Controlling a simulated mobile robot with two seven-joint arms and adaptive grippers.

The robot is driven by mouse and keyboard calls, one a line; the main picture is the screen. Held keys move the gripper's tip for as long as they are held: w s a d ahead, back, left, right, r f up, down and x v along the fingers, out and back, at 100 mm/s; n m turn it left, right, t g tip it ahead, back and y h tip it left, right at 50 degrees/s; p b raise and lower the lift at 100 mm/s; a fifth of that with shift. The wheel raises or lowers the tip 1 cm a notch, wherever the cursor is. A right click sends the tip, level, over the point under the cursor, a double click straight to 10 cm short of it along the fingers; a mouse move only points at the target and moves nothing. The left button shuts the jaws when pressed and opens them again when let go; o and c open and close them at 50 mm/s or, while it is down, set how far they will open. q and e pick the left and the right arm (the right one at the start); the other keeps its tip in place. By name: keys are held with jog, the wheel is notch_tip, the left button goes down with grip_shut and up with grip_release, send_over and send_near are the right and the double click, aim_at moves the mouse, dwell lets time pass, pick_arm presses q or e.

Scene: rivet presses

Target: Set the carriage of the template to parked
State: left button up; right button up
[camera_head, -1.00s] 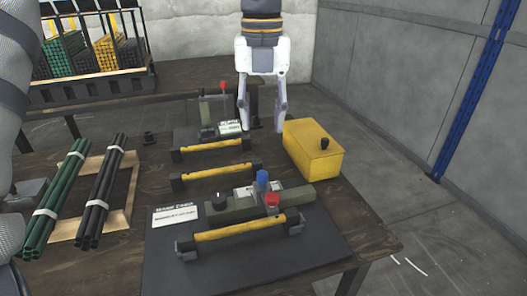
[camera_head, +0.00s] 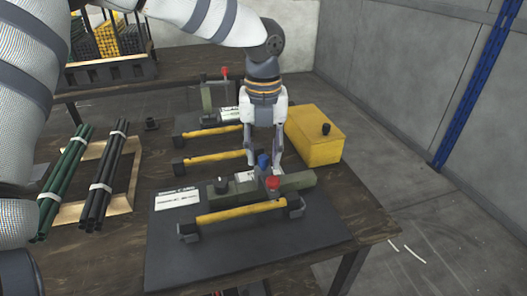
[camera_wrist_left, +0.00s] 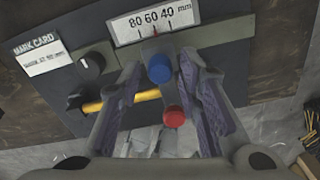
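The template is a long green block (camera_head: 232,191) on a dark mat, with a yellow bar in front, a black knob (camera_head: 221,186), a blue knob (camera_head: 263,161) and a red knob (camera_head: 273,183). In the left wrist view, a scale plate (camera_wrist_left: 153,22) reading 80 60 40 mm lies behind the blue knob (camera_wrist_left: 159,68); the red knob (camera_wrist_left: 174,116) is nearer. My left gripper (camera_head: 264,160) points down over the blue knob. Its fingers stand apart on either side of the knob; contact is not clear. My right gripper is not in view.
A mark card (camera_head: 178,198) lies on the mat's left. A yellow box (camera_head: 313,137) with a black knob stands behind right. Another press with a red knob (camera_head: 225,72) stands behind. Dark and green tube bundles (camera_head: 102,185) lie in a wooden frame at left.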

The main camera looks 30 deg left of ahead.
pick_arm(q)
grip_shut()
